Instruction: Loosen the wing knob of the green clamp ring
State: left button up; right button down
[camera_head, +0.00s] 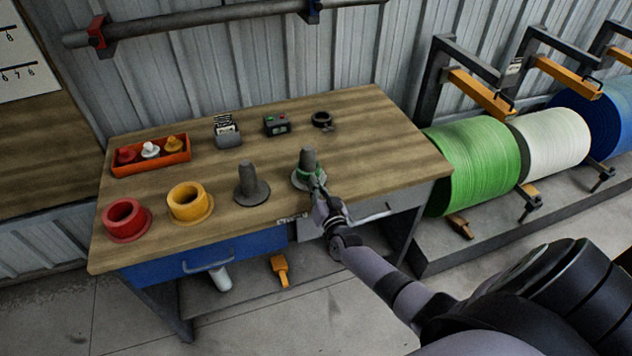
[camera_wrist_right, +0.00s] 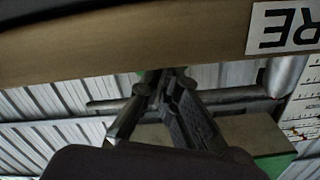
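The green clamp ring (camera_head: 307,174) sits around the lower part of a grey cone-shaped post (camera_head: 308,159) with a round base, near the front right of the workbench. My right gripper (camera_head: 319,184) reaches it from the front, with its fingertips at the ring's near right side. The wing knob is hidden or too small to make out there. In the right wrist view the fingers of my right gripper (camera_wrist_right: 166,86) come close together around something dark, with a bit of green behind. I cannot tell whether they grip it. My left gripper is in no view.
A second grey post (camera_head: 248,186), a yellow ring (camera_head: 187,202) and a red ring (camera_head: 124,219) stand to the left on the bench (camera_head: 351,116). Behind are an orange tray (camera_head: 150,168), a green-and-red button box (camera_head: 276,124) and a black ring (camera_head: 321,120). Large rolls stand at right.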

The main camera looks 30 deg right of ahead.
jog(key=n, duration=0.3)
jog(key=shift+f+n+p, duration=0.1)
jog(key=shift+n+p, duration=0.3)
jog(key=n, duration=0.3)
jog(key=shift+n, duration=0.3)
jog(key=n, duration=0.3)
jog(key=shift+n+p, duration=0.3)
jog(key=n, duration=0.3)
jog(key=shift+f+n, duration=0.1)
jog(key=shift+n, duration=0.2)
jog(key=n+b, duration=0.1)
jog(key=n, duration=0.1)
jog(key=shift+n, duration=0.4)
jog(key=n+b, duration=0.1)
jog(key=n, duration=0.2)
jog(key=shift+n+b, duration=0.3)
jog(key=shift+b, duration=0.1)
jog(key=n+b, duration=0.2)
jog(key=n, duration=0.1)
jog(key=shift+n, duration=0.3)
jog(key=shift+n+b, duration=1.15)
jog(key=shift+n, duration=0.45)
